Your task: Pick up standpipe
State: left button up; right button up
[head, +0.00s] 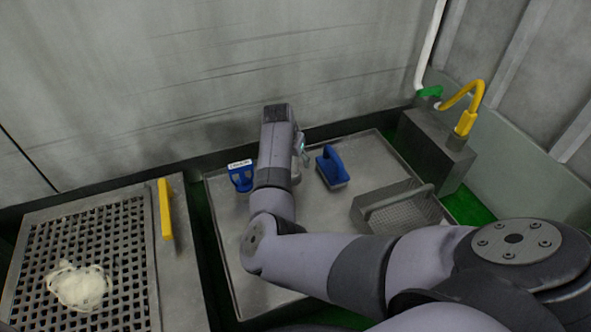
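A yellow hooked pipe (467,108) stands upright on a grey metal box (436,149) at the back right; it is the likeliest standpipe, but I cannot be sure. My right arm comes in from the lower right, bends over the metal tray and points toward the back wall. My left gripper is not in view.
The metal tray (225,245) holds a blue-handled brush (332,167), a blue labelled item (240,178) and a mesh basket (400,210). At left, a perforated grate (115,235) bears a whitish clump (78,287) beside a yellow bar (165,210). A white pipe (430,45) runs down the back wall.

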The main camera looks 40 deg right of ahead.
jog(key=shift+c, duration=0.2)
jog(key=shift+f, duration=0.1)
grip_shut()
dwell(0.5)
